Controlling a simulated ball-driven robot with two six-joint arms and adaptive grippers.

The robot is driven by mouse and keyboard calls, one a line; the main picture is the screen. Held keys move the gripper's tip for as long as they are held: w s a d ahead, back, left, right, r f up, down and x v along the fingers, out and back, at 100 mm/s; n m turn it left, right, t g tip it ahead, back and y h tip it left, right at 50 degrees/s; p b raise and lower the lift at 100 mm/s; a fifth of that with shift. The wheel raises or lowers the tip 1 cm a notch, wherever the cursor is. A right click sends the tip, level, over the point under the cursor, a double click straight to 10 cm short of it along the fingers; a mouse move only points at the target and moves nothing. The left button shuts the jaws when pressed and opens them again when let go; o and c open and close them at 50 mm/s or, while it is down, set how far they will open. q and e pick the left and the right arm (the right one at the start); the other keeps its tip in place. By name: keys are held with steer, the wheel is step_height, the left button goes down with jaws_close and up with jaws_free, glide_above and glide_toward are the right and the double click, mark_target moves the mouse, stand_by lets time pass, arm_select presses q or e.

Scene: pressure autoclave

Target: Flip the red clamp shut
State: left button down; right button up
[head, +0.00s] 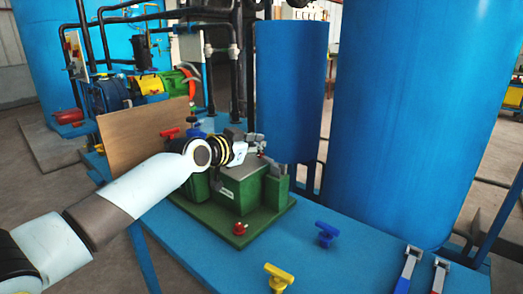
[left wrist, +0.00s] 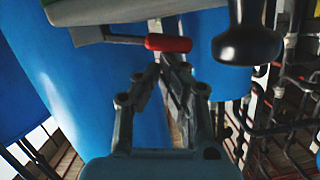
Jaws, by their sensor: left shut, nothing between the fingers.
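The red clamp's handle (left wrist: 168,43) shows in the left wrist view as a short red grip on a grey metal bar, lying across the view near the top. My left gripper (left wrist: 162,68) is shut and empty, with its fingertips just below the red grip in that view. I cannot tell whether they touch it. In the head view my left gripper (head: 256,140) is over the top of the green machine (head: 240,190), and the clamp is mostly hidden or too small to make out. My right gripper is in neither view.
A black knob (left wrist: 247,40) hangs close to the right of the red grip. A brown board (head: 140,135) stands behind my left arm. Yellow (head: 279,277) and blue (head: 326,234) handles stand on the blue table (head: 300,265). Large blue tanks (head: 425,110) rise behind.

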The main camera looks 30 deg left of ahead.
arm_select(q)
steer(key=shift+a+f+n+b, duration=0.45)
steer(key=shift+f+n+b, duration=0.25)
steer(key=shift+b, duration=0.1)
steer(key=shift+w+a+f+b, duration=0.1)
steer(key=shift+a+b, duration=0.05)
steer(key=shift+b, duration=0.3)
step_height(320, 180, up, 5)
steer(key=p, duration=0.3)
steer(key=shift+w+f+p, duration=0.1)
steer(key=shift+f+p, duration=0.05)
steer(key=shift+p, duration=0.2)
steer(key=p+v, duration=0.3)
steer(key=v, duration=0.7)
steer(key=shift+a+f, duration=0.25)
steer(key=shift+f, duration=0.1)
